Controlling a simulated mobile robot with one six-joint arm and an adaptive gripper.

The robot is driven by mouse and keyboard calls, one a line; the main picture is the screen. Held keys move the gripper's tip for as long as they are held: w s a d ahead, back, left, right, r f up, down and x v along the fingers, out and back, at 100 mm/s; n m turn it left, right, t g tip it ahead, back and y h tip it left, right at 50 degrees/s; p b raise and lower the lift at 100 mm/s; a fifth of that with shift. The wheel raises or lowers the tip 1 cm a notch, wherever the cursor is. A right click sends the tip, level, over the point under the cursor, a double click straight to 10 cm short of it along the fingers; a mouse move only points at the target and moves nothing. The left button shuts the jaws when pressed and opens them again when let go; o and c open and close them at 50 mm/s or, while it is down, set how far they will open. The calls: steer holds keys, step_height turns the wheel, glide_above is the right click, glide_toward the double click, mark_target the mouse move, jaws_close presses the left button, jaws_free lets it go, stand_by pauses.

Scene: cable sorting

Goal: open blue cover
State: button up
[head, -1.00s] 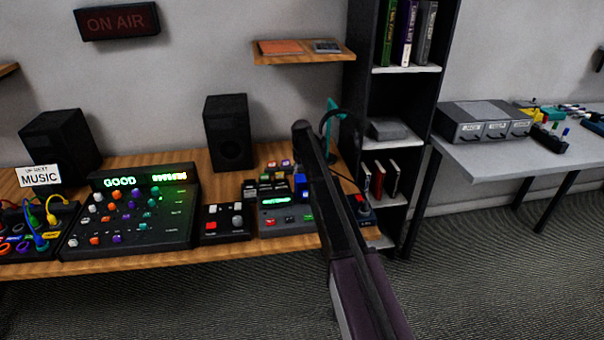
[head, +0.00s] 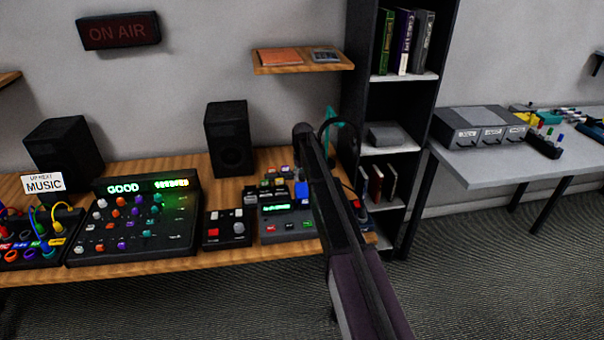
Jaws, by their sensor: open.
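A small bright blue piece (head: 302,188), which looks like the blue cover, stands at the back right of a dark device with a lit green display (head: 276,208) on the wooden desk. It is small and partly beside my arm, so I cannot tell whether it is open or shut. My dark arm rises from the bottom right and crosses in front of the desk's right end, just right of the blue piece. My gripper is not visible; the arm hides whatever lies behind it.
A mixer console (head: 132,218), a small button box (head: 227,228) and a speaker (head: 229,139) stand left on the wooden desk (head: 150,266). A dark bookshelf (head: 358,45) stands behind my arm. A grey table (head: 478,170) is at right. The carpet in front is clear.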

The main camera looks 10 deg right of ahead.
steer(key=s, duration=0.9)
steer(key=shift+s+r, duration=0.1)
steer(key=shift+s, duration=0.1)
step_height(320, 180, up, 14)
steer(key=p, duration=1.4)
steer(key=s+f+m+b, duration=0.1)
steer(key=s+f+b, duration=0.1)
steer(key=s, duration=0.5)
steer(key=s+f+m+b, duration=0.1)
steer(key=s+f+b, duration=0.1)
steer(key=s, duration=0.6)
steer(key=shift+s+f+m+b, duration=0.15)
steer(key=shift+s+m+b, duration=0.05)
steer(key=shift+m+b, duration=0.1)
steer(key=s+m, duration=0.2)
steer(key=s, duration=1.1)
steer(key=shift+s, duration=0.25)
steer(key=shift+c, duration=0.2)
